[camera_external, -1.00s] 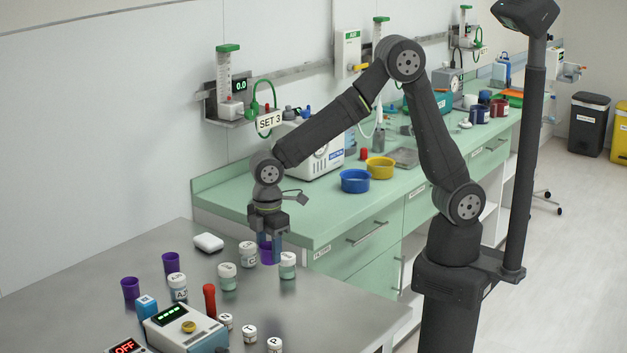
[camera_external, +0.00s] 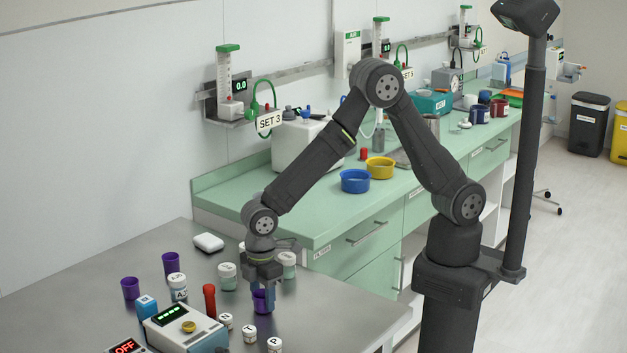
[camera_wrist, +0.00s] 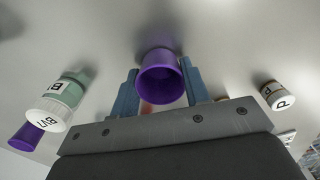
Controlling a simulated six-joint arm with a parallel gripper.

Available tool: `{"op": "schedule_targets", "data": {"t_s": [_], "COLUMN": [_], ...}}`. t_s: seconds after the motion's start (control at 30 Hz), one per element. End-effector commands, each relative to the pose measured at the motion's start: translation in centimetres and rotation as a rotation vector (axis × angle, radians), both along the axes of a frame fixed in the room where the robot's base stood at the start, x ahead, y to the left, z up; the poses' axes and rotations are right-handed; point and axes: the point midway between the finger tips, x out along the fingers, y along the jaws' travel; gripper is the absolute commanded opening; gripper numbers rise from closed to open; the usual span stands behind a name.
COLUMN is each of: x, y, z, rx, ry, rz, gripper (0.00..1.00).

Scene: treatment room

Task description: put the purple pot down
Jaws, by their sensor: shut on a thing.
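My gripper (camera_external: 264,296) points down over the steel table (camera_external: 330,305), near its right part. It is shut on a purple pot (camera_external: 259,301), with one finger on each side. In the wrist view the purple pot (camera_wrist: 160,76) sits between the two blue fingers (camera_wrist: 160,92), its open mouth facing the camera and looking empty. I cannot tell whether its base touches the table. Two other purple pots stand at the left, one at the wall side (camera_external: 170,262) and one nearer the front (camera_external: 130,288).
Lidded jars (camera_external: 227,276) stand close behind and left of my gripper. Small white-capped bottles (camera_external: 249,332) and a red-topped item (camera_external: 209,298) are in front and left. A device with a green display (camera_external: 185,328) is at the front left. The table's right side is clear.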

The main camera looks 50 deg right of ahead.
Motion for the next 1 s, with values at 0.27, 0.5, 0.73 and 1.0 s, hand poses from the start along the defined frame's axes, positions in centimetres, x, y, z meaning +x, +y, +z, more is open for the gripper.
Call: {"op": "schedule_targets", "data": {"t_s": [0.27,0.5,0.73,1.0], "x": [0.0,0.0,0.1,0.4], "y": [0.0,0.0,0.1,0.1], "z": [-0.4,-0.4,0.5,6.1], "rx": [-0.001,0.0,0.003,0.003], "ry": [0.0,0.0,-0.002,-0.004], "rz": [0.0,0.0,0.0,-0.001], "gripper": [0.52,0.64,0.64,0.64]}}
